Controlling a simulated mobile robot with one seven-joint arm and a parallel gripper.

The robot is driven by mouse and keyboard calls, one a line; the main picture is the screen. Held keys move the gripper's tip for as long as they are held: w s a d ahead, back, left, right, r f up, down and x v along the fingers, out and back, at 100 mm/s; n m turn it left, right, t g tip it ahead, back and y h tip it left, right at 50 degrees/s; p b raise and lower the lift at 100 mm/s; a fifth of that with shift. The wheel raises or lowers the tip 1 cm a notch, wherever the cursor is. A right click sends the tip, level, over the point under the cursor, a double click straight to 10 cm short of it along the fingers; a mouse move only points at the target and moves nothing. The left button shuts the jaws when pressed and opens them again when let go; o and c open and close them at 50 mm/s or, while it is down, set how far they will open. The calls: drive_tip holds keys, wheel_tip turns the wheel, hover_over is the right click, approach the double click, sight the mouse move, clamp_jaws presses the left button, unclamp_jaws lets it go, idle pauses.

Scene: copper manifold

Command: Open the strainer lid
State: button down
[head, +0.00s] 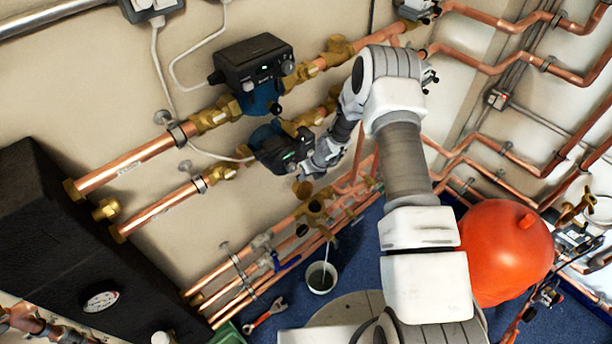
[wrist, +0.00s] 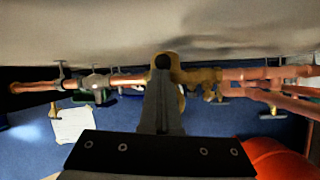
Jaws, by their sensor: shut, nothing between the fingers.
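A brass strainer body (head: 316,208) sits on the copper pipes low on the wall in the head view. A round brass piece, which looks like its lid (head: 303,188), shows at its upper left; I cannot tell how far it is open. My gripper (head: 305,174) is just above this piece, its tips small and partly hidden by the pump in the head view. In the wrist view my gripper (wrist: 163,64) is shut and empty, in front of brass parts (wrist: 181,76) on the pipe run. It hides part of them, and I cannot tell whether it touches.
A black pump (head: 285,150) is close to the left of my wrist, with another pump (head: 252,72) above. A white cup (head: 321,278) stands on the blue floor under the strainer. An orange vessel (head: 505,252) stands right of my arm; a red wrench (head: 265,315) lies at lower left.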

drive_tip(key=shift+w+a+r, duration=0.3)
drive_tip(key=shift+a, duration=0.15)
drive_tip(key=s+d+r+b, duration=0.2)
drive_tip(key=s+d+b, duration=0.4)
drive_tip(key=s+d, duration=0.4)
drive_tip(key=shift+b, duration=0.3)
drive_tip(key=shift+d, duration=0.1)
